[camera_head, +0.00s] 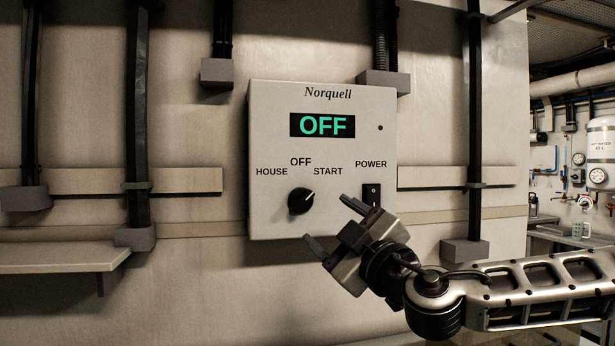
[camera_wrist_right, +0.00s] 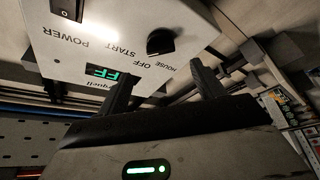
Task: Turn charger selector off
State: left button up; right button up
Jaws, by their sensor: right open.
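The charger box (camera_head: 262,140) is a pale wall unit marked Norquell, and its green display (camera_head: 322,125) reads OFF. The black round selector knob (camera_head: 301,201) sits low on its face, below the labels HOUSE, OFF and START. Its pale mark points up and right, towards START. My right gripper (camera_head: 328,219) is open and empty, just right of and below the knob, and appears apart from it. In the right wrist view the knob (camera_wrist_right: 160,42) shows beyond and between the two fingers (camera_wrist_right: 162,68). My left gripper is not in view.
A black rocker power switch (camera_head: 372,195) sits right of the knob, close to my upper finger. Dark vertical conduits (camera_head: 474,130) run down the wall on both sides. A shelf (camera_head: 60,258) juts out at lower left. The wall below the box is clear.

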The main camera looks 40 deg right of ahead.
aim_at(306, 204)
jog(key=p+x, duration=0.6)
jog(key=x, duration=0.1)
jog(key=shift+w+r, duration=0.1)
jog(key=shift+r, duration=0.15)
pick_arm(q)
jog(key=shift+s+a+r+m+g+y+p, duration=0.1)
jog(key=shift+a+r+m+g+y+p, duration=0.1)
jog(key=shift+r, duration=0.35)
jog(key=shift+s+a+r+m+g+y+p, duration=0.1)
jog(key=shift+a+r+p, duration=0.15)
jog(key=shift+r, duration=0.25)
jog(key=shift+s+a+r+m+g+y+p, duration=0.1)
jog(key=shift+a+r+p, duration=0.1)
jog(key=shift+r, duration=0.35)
pick_arm(e)
jog(key=shift+w+d+f, duration=0.1)
jog(key=shift+w+d, duration=0.1)
jog(key=shift+w, duration=0.5)
jog(key=c, duration=1)
